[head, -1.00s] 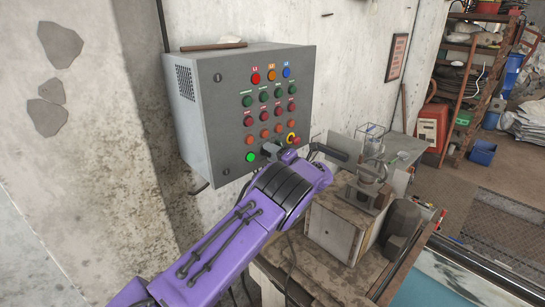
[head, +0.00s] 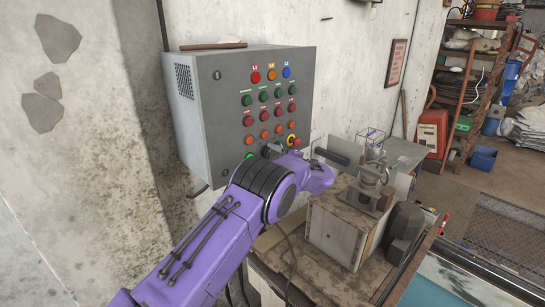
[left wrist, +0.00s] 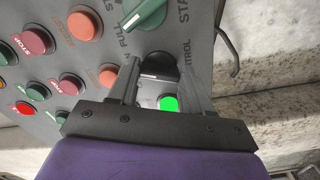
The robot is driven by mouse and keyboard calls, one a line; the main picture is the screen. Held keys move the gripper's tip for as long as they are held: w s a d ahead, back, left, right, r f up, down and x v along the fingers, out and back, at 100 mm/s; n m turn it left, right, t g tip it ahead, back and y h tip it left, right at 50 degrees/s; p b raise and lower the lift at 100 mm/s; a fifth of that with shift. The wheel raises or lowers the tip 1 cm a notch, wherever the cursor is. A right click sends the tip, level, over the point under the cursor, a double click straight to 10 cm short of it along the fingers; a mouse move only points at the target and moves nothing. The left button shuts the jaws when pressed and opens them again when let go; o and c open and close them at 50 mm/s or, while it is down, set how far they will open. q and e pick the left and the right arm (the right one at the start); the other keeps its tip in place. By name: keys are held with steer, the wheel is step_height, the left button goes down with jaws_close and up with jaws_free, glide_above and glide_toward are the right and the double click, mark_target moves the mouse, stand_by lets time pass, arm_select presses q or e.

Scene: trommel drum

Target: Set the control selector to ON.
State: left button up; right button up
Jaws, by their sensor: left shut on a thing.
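The grey control panel (head: 225,115) hangs on the wall in the head view, with rows of coloured buttons on its front. The control selector (left wrist: 160,64) is a black knob in the left wrist view, beside a partly covered "CONTROL" label. My left gripper (left wrist: 159,75) has one finger on each side of this knob and is shut on it. In the head view the left gripper (head: 272,149) is at the panel's lower front, and my purple arm hides the knob. The ON/OFF marks are not readable. My right gripper is not in view.
A green selector (left wrist: 146,14) sits just beyond the black knob, and a lit green button (left wrist: 168,103) shows between the fingers. A red emergency button (head: 294,142) is close to my wrist. A wooden box (head: 340,230) with a machine stands at the right.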

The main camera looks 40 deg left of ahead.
arm_select(q)
steer(key=shift+m, duration=0.3)
steer(key=o, duration=1.1)
steer(key=shift+c, duration=0.2)
steer(key=s+d+b, duration=0.1)
steer(key=d+b, duration=0.2)
steer(key=d, duration=0.7)
steer(key=shift+d, duration=0.25)
